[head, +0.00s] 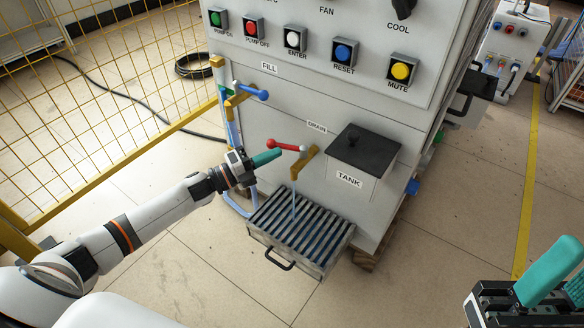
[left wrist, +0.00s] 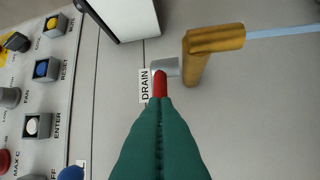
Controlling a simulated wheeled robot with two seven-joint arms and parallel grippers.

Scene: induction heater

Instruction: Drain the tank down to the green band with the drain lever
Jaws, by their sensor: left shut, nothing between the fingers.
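The red drain lever (head: 285,147) points left from the brass drain spout (head: 304,162) under the DRAIN label. A thin pale blue stream (head: 294,203) runs from the spout down to the grate. My left gripper (head: 277,155) is shut and empty, its teal tips at the lever's left part; contact cannot be told. In the left wrist view the red lever (left wrist: 160,83) shows just past the closed fingers (left wrist: 160,105). The tank (head: 352,184) has a black lid. I cannot make out its level or a green band. My right gripper (head: 562,280) is open at the lower right, partly cut off.
A slatted drain tray (head: 283,262) stands on the floor below the spout. A blue-handled FILL valve (head: 250,92) is up left of the lever. Push buttons (head: 293,40) line the panel above. A yellow fence (head: 130,60) stands at left.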

